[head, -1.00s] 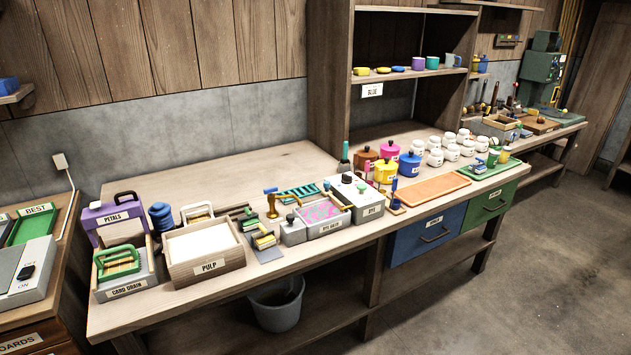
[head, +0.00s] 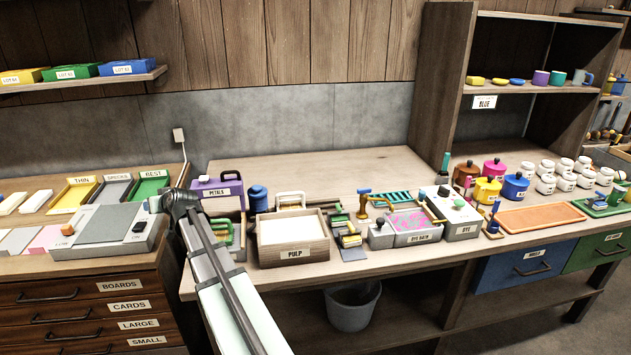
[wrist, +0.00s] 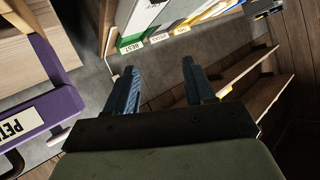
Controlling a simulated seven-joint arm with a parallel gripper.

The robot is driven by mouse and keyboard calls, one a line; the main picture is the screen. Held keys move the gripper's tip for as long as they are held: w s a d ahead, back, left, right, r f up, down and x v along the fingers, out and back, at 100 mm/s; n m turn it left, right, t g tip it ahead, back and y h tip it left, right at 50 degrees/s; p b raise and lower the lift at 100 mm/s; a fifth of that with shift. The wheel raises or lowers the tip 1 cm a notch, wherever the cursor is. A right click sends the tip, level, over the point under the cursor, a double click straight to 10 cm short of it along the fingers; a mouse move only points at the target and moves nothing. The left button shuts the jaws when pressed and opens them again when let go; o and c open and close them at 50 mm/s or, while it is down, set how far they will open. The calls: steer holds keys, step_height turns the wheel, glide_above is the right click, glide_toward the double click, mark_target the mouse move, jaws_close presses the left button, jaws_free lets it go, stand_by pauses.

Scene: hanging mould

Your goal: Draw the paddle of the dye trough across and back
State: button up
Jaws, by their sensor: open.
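The dye trough (head: 411,226), labelled DYE BATH, is a small grey tray with a pink and teal marbled surface, on the middle of the long bench. A dark and yellow bar (head: 434,212) lies slantwise at its right end; it may be the paddle, but it is too small to tell. My gripper (head: 156,203) is far left of the trough, above the gap between the two benches, near the purple PETALS box (head: 218,189). In the wrist view my gripper's two fingers (wrist: 160,80) are apart with nothing between them. The trough is not in the wrist view.
The PULP tray (head: 322,241) and a brush-like tool (head: 349,238) lie between my gripper and the trough. The DYE box (head: 463,229) adjoins the trough's right side. A green bottle (head: 444,168) stands behind. The back of the bench (head: 310,170) is clear.

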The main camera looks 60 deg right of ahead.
steer(key=s+d+r+n+h, duration=0.1)
steer(key=s+d+r, duration=0.3)
steer(key=s+d, duration=0.8)
steer(key=s+d+r+n+g+h, duration=0.15)
steer(key=s+d+r, duration=0.35)
steer(key=s+d, duration=0.7)
steer(key=s+d+r+n+h, duration=0.1)
steer(key=s+d+r, duration=0.3)
steer(key=s+d, duration=0.8)
steer(key=g+y, duration=0.5)
steer(key=g, duration=0.2)
glide_above(423, 192)
steer(key=s, duration=0.6)
step_height(423, 192, down, 6)
steer(key=shift+n+h, duration=0.25)
steer(key=x, duration=1.3)
steer(key=shift+w+d+f, duration=0.1)
steer(key=shift+w+f, duration=0.05)
steer(key=shift+w, duration=0.15)
jaws_close()
